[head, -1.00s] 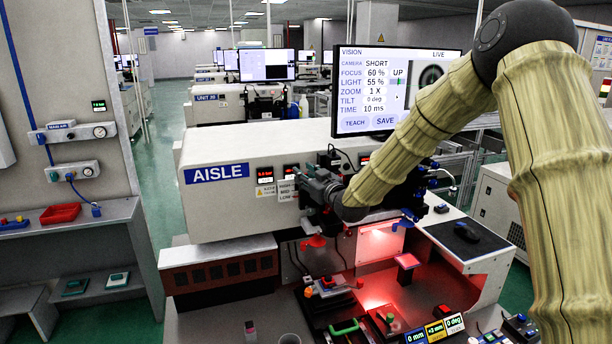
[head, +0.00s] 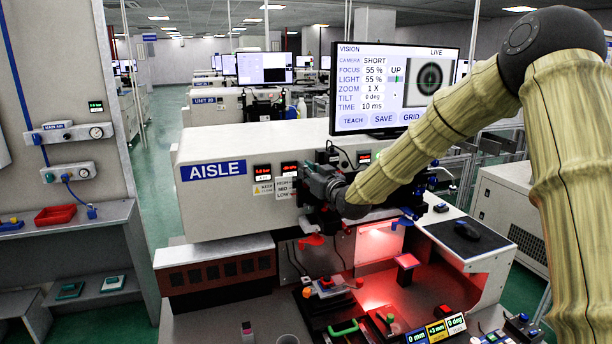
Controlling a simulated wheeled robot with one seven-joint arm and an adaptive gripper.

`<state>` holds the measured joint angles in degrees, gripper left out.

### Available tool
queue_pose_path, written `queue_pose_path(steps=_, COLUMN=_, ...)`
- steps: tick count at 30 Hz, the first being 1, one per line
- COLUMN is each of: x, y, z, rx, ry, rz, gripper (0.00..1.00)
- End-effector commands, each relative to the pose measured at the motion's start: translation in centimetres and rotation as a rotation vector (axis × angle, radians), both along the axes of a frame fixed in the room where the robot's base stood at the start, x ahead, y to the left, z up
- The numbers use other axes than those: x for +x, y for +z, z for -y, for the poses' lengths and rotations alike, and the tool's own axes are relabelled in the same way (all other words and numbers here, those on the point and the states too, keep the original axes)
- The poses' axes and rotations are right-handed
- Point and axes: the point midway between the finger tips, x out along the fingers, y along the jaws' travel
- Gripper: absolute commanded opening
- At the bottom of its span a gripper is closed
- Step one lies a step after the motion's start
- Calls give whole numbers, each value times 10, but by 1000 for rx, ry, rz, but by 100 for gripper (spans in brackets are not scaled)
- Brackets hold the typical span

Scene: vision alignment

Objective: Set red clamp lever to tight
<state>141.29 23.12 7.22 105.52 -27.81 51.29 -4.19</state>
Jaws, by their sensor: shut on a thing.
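The monitor (head: 394,90) above reads focus 55 %, light 55 % and shows a dark ring. Below are a red-lit bay with a red-topped block (head: 407,261), a green handle (head: 343,328) and several fixtures. A mouse (head: 467,231) lies at right.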

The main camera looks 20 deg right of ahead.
Motion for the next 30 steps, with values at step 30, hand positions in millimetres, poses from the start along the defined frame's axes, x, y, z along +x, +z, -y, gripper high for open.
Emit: queue_pose_path(steps=30, x=-43, y=-1, z=10, rx=1, ry=0, rz=-1, gripper=32)
